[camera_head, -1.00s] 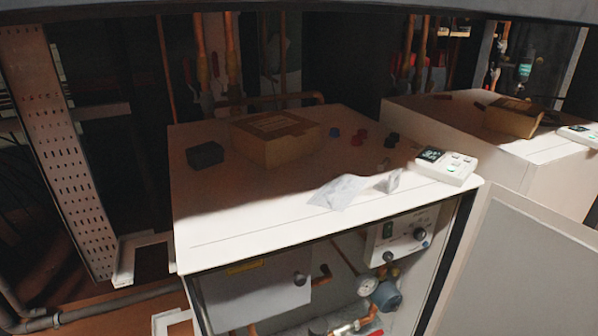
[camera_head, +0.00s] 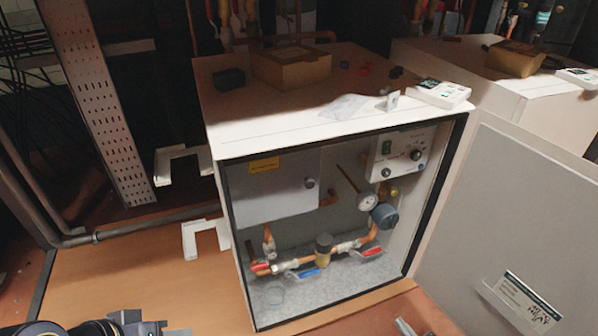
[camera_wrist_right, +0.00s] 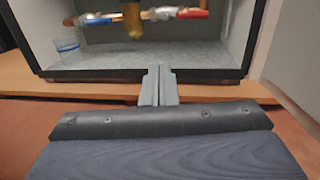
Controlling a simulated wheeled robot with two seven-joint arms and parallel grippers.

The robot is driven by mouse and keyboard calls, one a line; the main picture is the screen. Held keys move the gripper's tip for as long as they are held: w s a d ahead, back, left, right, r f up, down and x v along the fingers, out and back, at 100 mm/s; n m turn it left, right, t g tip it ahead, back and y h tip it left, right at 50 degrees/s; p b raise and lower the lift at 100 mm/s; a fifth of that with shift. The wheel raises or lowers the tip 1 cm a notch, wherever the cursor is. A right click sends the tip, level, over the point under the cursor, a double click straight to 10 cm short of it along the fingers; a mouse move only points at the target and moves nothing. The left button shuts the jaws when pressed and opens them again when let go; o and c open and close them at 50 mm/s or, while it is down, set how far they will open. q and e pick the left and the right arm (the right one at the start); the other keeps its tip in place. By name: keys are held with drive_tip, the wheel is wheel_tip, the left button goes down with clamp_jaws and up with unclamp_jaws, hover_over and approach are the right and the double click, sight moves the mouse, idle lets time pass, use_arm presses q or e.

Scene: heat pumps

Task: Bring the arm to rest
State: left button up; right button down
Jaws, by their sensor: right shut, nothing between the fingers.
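My right gripper (camera_head: 404,327) just shows at the bottom edge of the head view, in front of the open heat pump cabinet. In the right wrist view its two grey fingers (camera_wrist_right: 159,85) are together with nothing between them. They point at the cabinet's lower front edge and look apart from it. Part of my dark left arm (camera_head: 110,326) shows at the bottom left of the head view. Its jaws cannot be made out.
The white cabinet (camera_head: 215,110) holds pipes, valves and a clear cup (camera_head: 274,293). Its door (camera_head: 500,210) stands open at right. A box (camera_head: 290,68), dark block (camera_head: 229,79), plastic bag (camera_head: 343,107) and controller (camera_head: 440,93) lie on top. The wooden floor at left is mostly clear.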

drive_tip(key=s+a+r+n+g+y, duration=0.1)
drive_tip(key=a+r+n+g, duration=0.3)
drive_tip(key=r+n+g, duration=0.75)
drive_tip(key=a+r+n+g+y, duration=0.2)
drive_tip(key=r+n, duration=0.5)
drive_tip(key=r, duration=1.2)
drive_tip(key=s+a+r+n+t+h, duration=0.25)
drive_tip(key=s+r+n+h, duration=0.2)
drive_tip(key=s+r, duration=0.4)
drive_tip(key=s+a+r+n+t+h, duration=0.1)
drive_tip(key=s+a+r+n+h, duration=0.3)
drive_tip(key=s, duration=0.7)
wheel_tip(320, 180, up, 39)
drive_tip(key=d+n+p, duration=0.1)
drive_tip(key=p, duration=3.7)
drive_tip(key=shift+d+n+p, duration=0.2)
drive_tip(key=shift+n+p, duration=0.1)
drive_tip(key=shift+p, duration=0.05)
drive_tip(key=shift+s, duration=0.1)
